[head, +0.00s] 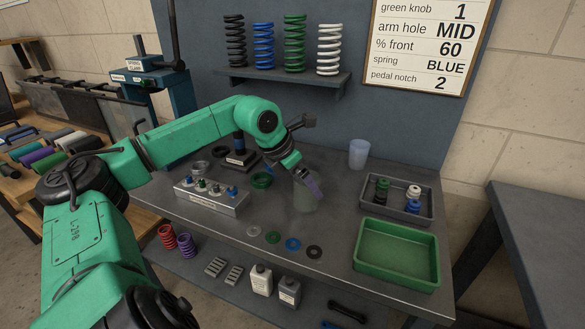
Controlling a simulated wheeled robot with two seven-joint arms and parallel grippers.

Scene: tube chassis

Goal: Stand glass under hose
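A clear, grey-green glass (302,204) stands upright on, or just above, the middle of the grey bench. My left gripper (308,184) reaches down at its upper part, with a purple-grey finger across the glass's right side. The other finger is hidden, so I cannot tell whether the gripper is closed on the glass. A pale blue translucent cup (359,153) stands at the back of the bench against the blue panel. I cannot make out a hose for certain. My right gripper is out of view.
A metal block with knobs (212,196) sits left of the glass. Several rings (292,244) lie in front. A grey tray (397,212) with small springs and a green tray (397,253) are at the right. A shelf (290,83) holds springs above.

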